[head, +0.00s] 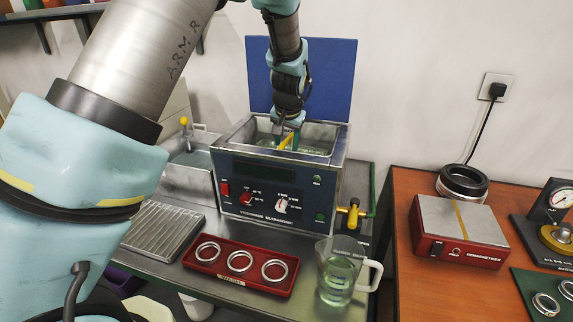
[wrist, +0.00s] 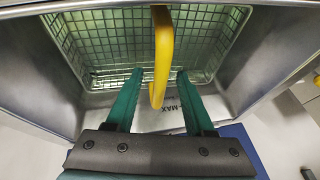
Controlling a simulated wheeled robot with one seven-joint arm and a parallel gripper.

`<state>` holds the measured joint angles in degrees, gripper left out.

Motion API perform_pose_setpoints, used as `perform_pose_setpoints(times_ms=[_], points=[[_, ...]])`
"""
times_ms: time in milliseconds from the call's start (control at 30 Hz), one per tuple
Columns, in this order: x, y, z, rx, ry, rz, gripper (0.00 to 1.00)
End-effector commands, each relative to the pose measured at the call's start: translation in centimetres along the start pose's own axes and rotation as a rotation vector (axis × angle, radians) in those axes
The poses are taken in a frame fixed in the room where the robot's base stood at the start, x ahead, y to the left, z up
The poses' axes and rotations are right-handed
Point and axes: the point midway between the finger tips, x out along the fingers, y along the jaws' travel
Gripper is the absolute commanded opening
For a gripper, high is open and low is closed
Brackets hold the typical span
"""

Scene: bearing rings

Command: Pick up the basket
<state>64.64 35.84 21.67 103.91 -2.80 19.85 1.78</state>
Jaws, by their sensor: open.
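The wire mesh basket (wrist: 105,40) sits inside the steel tank of the ultrasonic cleaner (head: 272,185). Its yellow handle (wrist: 162,60) stands up and also shows in the head view (head: 286,141). My gripper (wrist: 157,74) is open, with one green finger on each side of the handle and a visible gap to both. In the head view my gripper (head: 287,138) points down into the tank opening. The basket's lower part is mostly hidden by the tank wall in the head view.
A red tray (head: 213,276) with three metal rings and a glass jug (head: 340,272) stand in front of the cleaner. A ribbed drainer (head: 160,231) lies left. A blue panel (head: 330,75) rises behind the tank.

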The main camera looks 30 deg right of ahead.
Motion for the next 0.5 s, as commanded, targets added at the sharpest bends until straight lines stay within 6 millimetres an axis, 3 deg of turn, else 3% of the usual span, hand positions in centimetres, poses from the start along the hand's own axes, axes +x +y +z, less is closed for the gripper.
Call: perform_pose_setpoints(times_ms=[167,500], points=[[0.0,0.01,-0.01,0.0,0.0,0.0,0.51],[-0.03,0.01,-0.01,0.0,0.0,0.0,0.13]])
